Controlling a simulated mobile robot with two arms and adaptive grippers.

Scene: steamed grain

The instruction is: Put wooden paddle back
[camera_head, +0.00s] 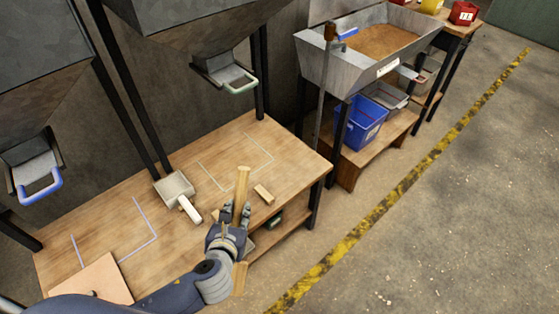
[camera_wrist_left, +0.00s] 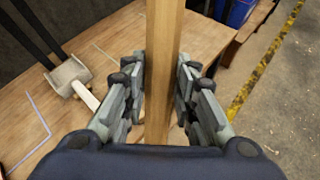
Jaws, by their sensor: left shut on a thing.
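The wooden paddle (camera_head: 242,185) is a long light-wood piece, held roughly upright near the front edge of the wooden table. My left gripper (camera_head: 236,213) is shut on it, and the paddle sticks out above and below the fingers. In the left wrist view the paddle (camera_wrist_left: 163,60) runs down the middle between the two fingers of my left gripper (camera_wrist_left: 160,95). Its lower end partly shows beneath my wrist in the head view. My right gripper is not in view.
A scoop (camera_head: 174,188) with a pale handle and a small wooden block (camera_head: 264,194) lie on the table (camera_head: 110,220). A flat board (camera_head: 100,280) lies at the left front. A metal trough (camera_head: 345,75) and a blue bin (camera_head: 362,125) stand to the right. White outlines mark clear table areas.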

